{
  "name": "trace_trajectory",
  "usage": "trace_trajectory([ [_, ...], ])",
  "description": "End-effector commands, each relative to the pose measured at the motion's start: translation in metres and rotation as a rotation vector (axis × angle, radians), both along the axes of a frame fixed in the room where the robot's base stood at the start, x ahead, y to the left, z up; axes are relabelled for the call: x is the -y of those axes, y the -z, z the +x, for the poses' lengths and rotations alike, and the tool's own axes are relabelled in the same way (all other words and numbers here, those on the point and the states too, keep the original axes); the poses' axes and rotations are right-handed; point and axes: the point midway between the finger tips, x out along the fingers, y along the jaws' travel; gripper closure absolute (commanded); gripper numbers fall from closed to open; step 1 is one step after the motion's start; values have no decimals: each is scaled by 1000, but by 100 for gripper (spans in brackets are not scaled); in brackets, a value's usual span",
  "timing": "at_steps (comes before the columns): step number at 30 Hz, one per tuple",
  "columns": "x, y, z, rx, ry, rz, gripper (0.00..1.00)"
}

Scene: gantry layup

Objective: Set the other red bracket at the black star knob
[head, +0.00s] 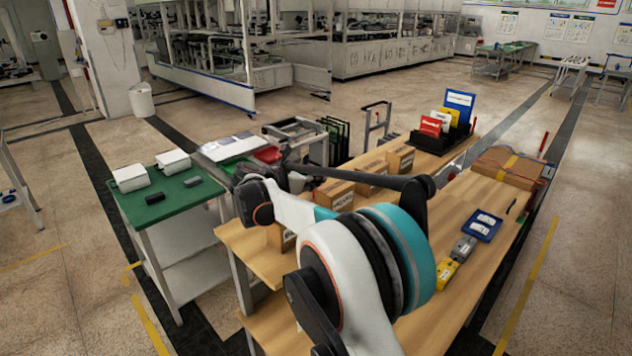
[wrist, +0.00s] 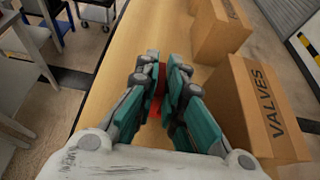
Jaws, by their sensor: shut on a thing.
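In the wrist view my gripper (wrist: 161,62) is closed on a red piece (wrist: 157,104), seen only as a narrow strip between the teal fingers. It appears to be the red bracket; the fingers hide most of its shape. The gripper is over the wooden bench top (wrist: 103,92), beside a cardboard box. In the head view my arm covers much of the bench's near part, and I cannot make out the gripper's fingertips there. I cannot clearly identify a black star knob or another red bracket in either view.
A VALVES box (wrist: 265,105) stands close right of my gripper, with another box (wrist: 220,30) beyond. A blue tray (head: 482,226), grey block (head: 463,249) and yellow block (head: 440,274) lie on the bench's right. A green-topped table (head: 165,203) stands left.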

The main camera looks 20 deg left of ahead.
Motion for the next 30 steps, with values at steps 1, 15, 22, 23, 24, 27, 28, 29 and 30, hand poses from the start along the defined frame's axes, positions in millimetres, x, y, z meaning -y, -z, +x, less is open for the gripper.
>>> trace_trajectory([
  [1, 0, 2, 0, 0, 0, 0, 89],
  [15, 0, -2, 0, 0, 0, 0, 71],
  [22, -12, -14, -27, 0, -4, -1, 71],
  [23, -14, -16, -32, 0, -4, -1, 71],
  [24, -18, -20, -39, 0, -4, -1, 71],
  [27, -25, -27, -57, 0, -2, 0, 71],
  [28, -27, -30, -62, 0, -3, 0, 71],
  [29, -30, -32, -67, 0, -3, 0, 71],
  [30, -32, -35, -74, 0, -3, 0, 71],
])
